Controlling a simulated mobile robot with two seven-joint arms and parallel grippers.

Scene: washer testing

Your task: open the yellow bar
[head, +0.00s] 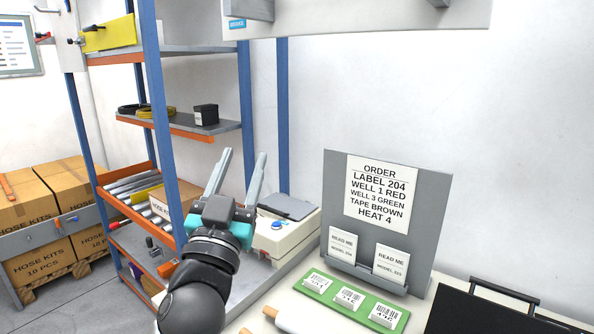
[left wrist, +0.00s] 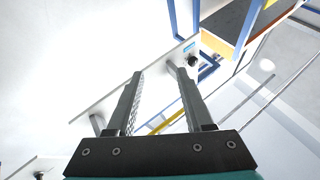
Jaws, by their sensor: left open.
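My left gripper (head: 243,156) is raised in front of the shelf rack and points up, with its two fingers apart and nothing between them. It also shows open in the left wrist view (left wrist: 157,72). In that view a thin yellow bar (left wrist: 168,122) runs slantwise behind the fingers, along the edge of a white overhead panel (left wrist: 105,95); the fingers hide part of it and do not hold it. In the head view the overhead panel (head: 370,17) is cut off at the top, and no yellow bar shows on it. My right gripper is in neither view.
A rack with blue posts (head: 165,120) stands left of my arm. A white device with a blue button (head: 277,226) sits behind the gripper. An order board (head: 330,200), a green tray (head: 327,302) and a black case (head: 480,312) stand at right. Boxes (head: 30,205) stand at left.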

